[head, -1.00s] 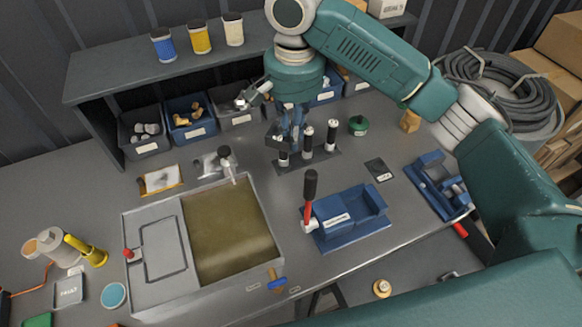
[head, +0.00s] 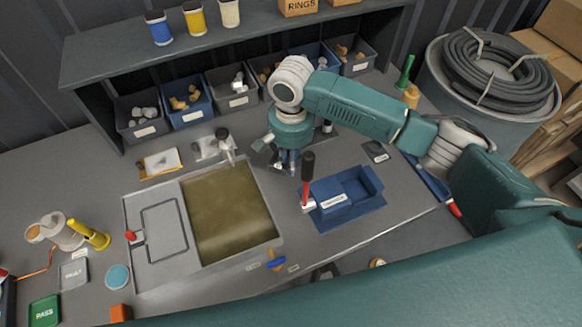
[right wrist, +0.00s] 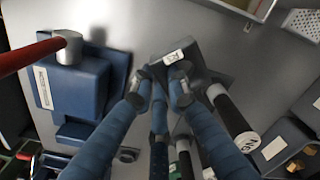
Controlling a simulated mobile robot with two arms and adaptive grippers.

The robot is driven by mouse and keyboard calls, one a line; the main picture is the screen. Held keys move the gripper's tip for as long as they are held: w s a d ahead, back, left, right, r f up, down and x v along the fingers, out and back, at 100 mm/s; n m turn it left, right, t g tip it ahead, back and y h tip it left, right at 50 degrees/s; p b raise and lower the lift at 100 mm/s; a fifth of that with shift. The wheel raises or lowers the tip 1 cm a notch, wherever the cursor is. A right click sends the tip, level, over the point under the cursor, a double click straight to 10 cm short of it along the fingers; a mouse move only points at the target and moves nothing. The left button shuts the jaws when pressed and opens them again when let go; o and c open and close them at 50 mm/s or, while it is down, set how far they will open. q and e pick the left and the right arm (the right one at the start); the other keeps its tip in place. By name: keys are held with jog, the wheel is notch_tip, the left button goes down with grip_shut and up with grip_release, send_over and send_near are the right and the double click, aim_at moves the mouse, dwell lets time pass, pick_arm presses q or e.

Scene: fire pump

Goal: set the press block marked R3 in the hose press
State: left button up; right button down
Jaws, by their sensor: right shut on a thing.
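The hose press (head: 347,203) is a blue block-shaped device on the bench, with an upright red lever (head: 307,183) with a black grip at its left. In the right wrist view the press (right wrist: 92,85) is at the left. My right gripper (head: 287,166) is just left of the lever in the head view. In the right wrist view, the right gripper (right wrist: 163,85) is shut on a dark grey block (right wrist: 197,66) with a small white label, too small to read surely. The block is apart from the press. My left gripper is not in view.
Black-and-white-handled tools (right wrist: 235,118) stand close beside the held block in the right wrist view. A basin with murky brown contents (head: 232,222) lies left of the press. Bins (head: 190,108) line the back under a shelf. Bare bench lies between basin and press.

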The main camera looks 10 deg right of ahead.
jog(key=shift+f, duration=1.75)
jog(key=c, duration=1.7)
grip_release()
jog(key=shift+f, duration=0.15)
